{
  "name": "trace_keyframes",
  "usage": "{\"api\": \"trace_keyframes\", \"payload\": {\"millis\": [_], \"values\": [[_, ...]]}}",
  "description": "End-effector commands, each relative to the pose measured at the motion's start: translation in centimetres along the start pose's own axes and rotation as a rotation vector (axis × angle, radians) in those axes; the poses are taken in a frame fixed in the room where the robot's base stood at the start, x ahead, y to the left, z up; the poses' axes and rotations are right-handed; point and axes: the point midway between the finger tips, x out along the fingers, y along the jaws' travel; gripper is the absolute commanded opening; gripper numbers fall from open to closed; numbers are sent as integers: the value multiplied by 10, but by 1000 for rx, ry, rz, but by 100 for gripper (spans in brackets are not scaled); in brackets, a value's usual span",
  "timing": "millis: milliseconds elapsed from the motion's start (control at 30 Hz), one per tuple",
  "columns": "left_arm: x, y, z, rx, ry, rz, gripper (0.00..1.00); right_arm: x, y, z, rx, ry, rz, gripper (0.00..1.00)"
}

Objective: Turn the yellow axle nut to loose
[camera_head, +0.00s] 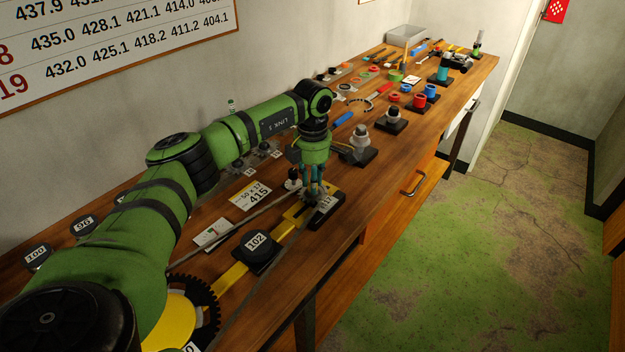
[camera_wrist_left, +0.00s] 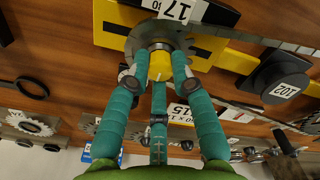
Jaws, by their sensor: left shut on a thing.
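The yellow axle nut (camera_wrist_left: 160,66) shows in the left wrist view, in front of a small grey toothed sprocket (camera_wrist_left: 143,38). The teal fingers of my left gripper (camera_wrist_left: 158,76) close around the nut from several sides and hide part of it. The nut itself is hidden by the fingers there. My right gripper is not in view.
A black round knob labelled 102 (camera_head: 257,244) and a large black toothed ring with a yellow disc (camera_head: 185,310) lie nearer on the bench (camera_head: 350,230). A white card marked 415 (camera_head: 250,195) lies behind. Several tools and jars fill the far end.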

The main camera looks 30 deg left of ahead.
Motion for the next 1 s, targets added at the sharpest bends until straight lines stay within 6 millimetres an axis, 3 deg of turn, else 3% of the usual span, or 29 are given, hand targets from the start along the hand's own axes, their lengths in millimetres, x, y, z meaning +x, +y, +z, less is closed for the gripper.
{"api": "trace_keyframes", "payload": {"millis": [1000], "values": [[1, -1, -1, -958, 5, -2, 0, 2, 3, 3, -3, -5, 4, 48]]}}
